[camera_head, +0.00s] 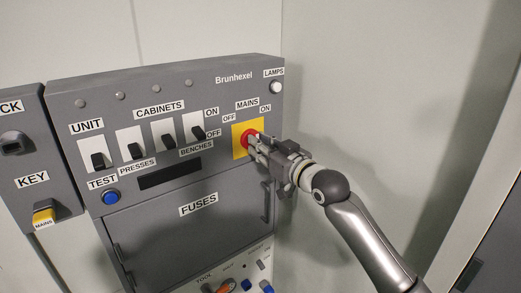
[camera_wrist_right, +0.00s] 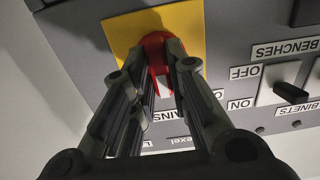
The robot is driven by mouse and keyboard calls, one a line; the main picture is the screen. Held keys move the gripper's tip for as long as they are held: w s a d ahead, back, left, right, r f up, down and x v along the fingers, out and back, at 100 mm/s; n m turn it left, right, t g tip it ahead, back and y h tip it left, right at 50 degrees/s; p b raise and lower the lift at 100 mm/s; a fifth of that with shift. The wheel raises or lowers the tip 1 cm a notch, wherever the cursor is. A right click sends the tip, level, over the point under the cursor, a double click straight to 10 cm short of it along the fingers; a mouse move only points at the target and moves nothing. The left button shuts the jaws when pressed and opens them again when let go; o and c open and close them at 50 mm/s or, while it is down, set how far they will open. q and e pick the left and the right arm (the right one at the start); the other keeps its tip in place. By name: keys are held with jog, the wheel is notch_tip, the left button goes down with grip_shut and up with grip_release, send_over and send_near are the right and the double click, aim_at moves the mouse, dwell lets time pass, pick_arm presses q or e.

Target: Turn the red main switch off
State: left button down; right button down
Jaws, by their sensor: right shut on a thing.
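The red main switch (camera_head: 246,137) sits on a yellow plate (camera_head: 238,151) at the right of the grey panel, under the label MAINS, with OFF at its upper left and ON at its upper right. My right gripper (camera_head: 255,141) is shut on the switch, coming from the right. In the right wrist view the panel is upside down, and the red switch (camera_wrist_right: 153,47) is between the fingertips of my right gripper (camera_wrist_right: 164,48). My left gripper is not in view.
Left of the switch are several black cabinet switches, the nearest being the BENCHES switch (camera_head: 198,133). A blue TEST button (camera_head: 111,197) and the fuse door (camera_head: 190,235) are lower. A white LAMPS button (camera_head: 276,87) is above. The wall right of the panel is bare.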

jog(key=n, duration=0.8)
jog(key=shift+n+p, duration=0.3)
jog(key=shift+n, duration=0.1)
dwell(0.4)
jog(key=c, duration=1.4)
grip_release()
jog(key=shift+d, duration=0.1)
jog(key=v, duration=1.2)
